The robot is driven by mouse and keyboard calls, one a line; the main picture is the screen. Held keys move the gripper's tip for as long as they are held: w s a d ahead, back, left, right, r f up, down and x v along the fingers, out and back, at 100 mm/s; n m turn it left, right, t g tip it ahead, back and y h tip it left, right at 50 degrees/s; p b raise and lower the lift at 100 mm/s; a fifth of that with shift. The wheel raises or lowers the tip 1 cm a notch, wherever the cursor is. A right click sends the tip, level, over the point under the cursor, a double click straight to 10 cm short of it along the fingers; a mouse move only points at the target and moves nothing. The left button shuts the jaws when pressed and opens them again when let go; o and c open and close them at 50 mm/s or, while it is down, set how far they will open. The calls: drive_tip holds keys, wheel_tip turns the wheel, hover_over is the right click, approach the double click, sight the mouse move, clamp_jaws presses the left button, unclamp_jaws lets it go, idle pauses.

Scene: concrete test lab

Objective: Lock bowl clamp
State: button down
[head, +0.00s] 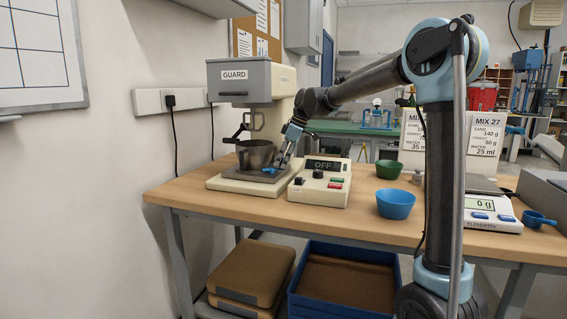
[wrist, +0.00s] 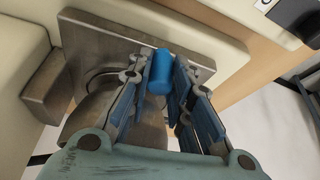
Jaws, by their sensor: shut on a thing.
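The mixer (head: 282,80) stands at the left of the bench, with a grey part labelled GUARD at its top. The metal bowl (head: 254,153) sits upright on its grey plate (head: 245,171), under the mixer head. The plate also shows in the wrist view (wrist: 85,40). A blue clamp handle (wrist: 160,72) lies between my fingertips. It shows small at the plate's front right in the head view (head: 268,171). My gripper (head: 280,167), seen also in the wrist view (wrist: 162,80), is shut on this handle. My fingers and palm partly hide the plate and bowl area.
A control box (head: 320,184) reading OFF stands close right of the mixer. A green bowl (head: 389,169), a blue bowl (head: 395,204) and a scale (head: 490,216) reading 0 g are further right. A wall with sockets (head: 172,100) is behind left.

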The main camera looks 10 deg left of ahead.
drive_tip(key=shift+s, duration=0.15)
idle(0.5)
drive_tip(key=m, duration=0.1)
drive_tip(key=s+m+t, duration=0.1)
drive_tip(key=m, duration=0.2)
drive_tip(key=shift+s+d+t, duration=0.2)
drive_tip(key=shift+s+t, duration=0.1)
drive_tip(key=shift+t, duration=0.1)
drive_tip(key=m, duration=0.2)
drive_tip(key=s+m+t, duration=0.1)
drive_tip(key=m, duration=0.1)
drive_tip(key=shift+s+a+h, duration=0.1)
drive_tip(key=shift+s+h, duration=0.05)
drive_tip(key=shift+h, duration=0.25)
drive_tip(key=shift+s+a+m+t+h, duration=0.1)
drive_tip(key=shift+s+m+t+h, duration=0.15)
drive_tip(key=shift+m, duration=0.4)
drive_tip(key=shift+s+a+m+t+h, duration=0.15)
drive_tip(key=shift+m+t, duration=0.1)
drive_tip(key=shift+m, duration=0.4)
drive_tip(key=c, duration=1.4)
unclamp_jaws()
drive_tip(key=shift+c, duration=0.2)
drive_tip(key=shift+s+r, duration=0.1)
drive_tip(key=v, duration=1.1)
drive_tip(key=shift+r, duration=0.35)
